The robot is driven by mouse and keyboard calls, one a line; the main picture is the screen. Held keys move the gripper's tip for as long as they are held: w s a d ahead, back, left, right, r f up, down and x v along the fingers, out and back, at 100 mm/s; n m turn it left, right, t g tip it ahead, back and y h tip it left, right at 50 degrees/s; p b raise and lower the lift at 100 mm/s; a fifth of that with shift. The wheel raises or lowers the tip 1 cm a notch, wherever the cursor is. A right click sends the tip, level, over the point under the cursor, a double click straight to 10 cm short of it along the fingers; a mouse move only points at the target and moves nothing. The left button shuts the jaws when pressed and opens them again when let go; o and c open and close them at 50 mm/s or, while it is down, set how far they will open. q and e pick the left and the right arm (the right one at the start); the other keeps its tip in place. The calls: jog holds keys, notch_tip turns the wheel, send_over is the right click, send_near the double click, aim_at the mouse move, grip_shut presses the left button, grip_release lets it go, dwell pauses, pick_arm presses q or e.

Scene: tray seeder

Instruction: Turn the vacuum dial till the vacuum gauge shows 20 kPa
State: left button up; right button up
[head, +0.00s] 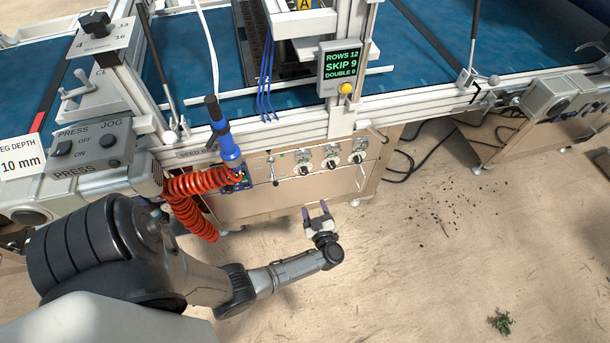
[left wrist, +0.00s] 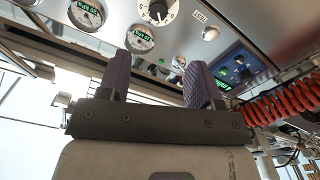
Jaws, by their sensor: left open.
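Several round black dials with white scales sit along the front panel of the seeder, among them one (head: 305,169) and another to its right (head: 331,164). Small round gauges (head: 331,151) sit just above them. I cannot tell which dial or gauge is the vacuum one, and the readings are too small. My left gripper (head: 315,207) is open and empty in front of the panel, below the dials; its fingers (left wrist: 158,72) touch nothing.
A coiled red hose (head: 187,200) hangs from a blue fitting (head: 228,145) left of the dials. Black cables (head: 410,160) lie right of the cabinet. The floor in front is mostly clear.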

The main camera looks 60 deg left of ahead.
aim_at(305, 174)
pick_arm(q)
jog(key=b+x, duration=0.4)
jog(key=x, duration=0.8)
jog(key=shift+w, duration=0.2)
jog(key=shift+x, duration=0.9)
